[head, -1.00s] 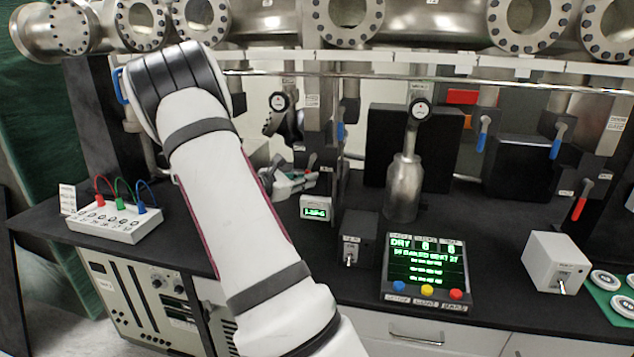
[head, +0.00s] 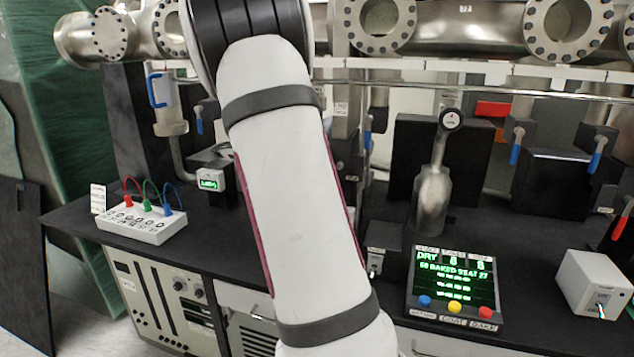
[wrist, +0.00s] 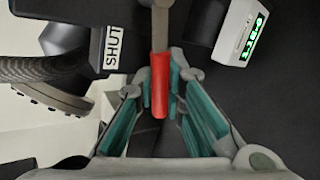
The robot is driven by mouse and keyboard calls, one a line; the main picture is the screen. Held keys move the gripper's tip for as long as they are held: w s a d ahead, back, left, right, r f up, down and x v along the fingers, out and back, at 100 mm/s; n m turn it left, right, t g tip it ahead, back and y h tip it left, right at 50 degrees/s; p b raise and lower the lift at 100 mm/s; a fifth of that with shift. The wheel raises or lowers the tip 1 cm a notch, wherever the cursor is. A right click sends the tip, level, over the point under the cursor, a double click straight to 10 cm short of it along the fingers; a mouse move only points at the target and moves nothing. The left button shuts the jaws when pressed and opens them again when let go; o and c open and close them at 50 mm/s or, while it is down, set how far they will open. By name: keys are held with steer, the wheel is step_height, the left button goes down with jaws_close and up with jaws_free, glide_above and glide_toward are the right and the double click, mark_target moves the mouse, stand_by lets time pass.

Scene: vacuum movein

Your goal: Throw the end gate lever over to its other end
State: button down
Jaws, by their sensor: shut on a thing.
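In the wrist view a lever with a red grip (wrist: 159,65) on a grey metal stem points down the picture between my fingers. My gripper (wrist: 161,92) is shut on this red grip, one finger at each side, with the grip's rounded end showing between them. A label reading SHUT (wrist: 112,46) is on a dark block just left of the lever. In the head view my own arm hides the gripper and the lever.
A small white box with a green display (wrist: 240,33) is right of the lever. Ribbed dark hose (wrist: 45,75) lies left. In the head view a metal bottle (head: 432,200), a control panel (head: 453,285) and a jack box (head: 142,222) stand on the black bench.

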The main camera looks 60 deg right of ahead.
steer(key=r+m+t+b, duration=0.1)
steer(key=r+m+t+y+b, duration=0.1)
steer(key=b, duration=0.1)
steer(key=shift+w, duration=0.2)
steer(key=shift+r+t, duration=0.3)
steer(key=shift+t, duration=0.1)
steer(key=shift+d+r, duration=0.1)
steer(key=shift+r, duration=0.1)
steer(key=c, duration=1.6)
jaws_free()
steer(key=shift+s+r, duration=0.1)
steer(key=shift+c, duration=0.2)
steer(key=shift+f, duration=0.2)
steer(key=shift+b, duration=0.3)
steer(key=v, duration=1.2)
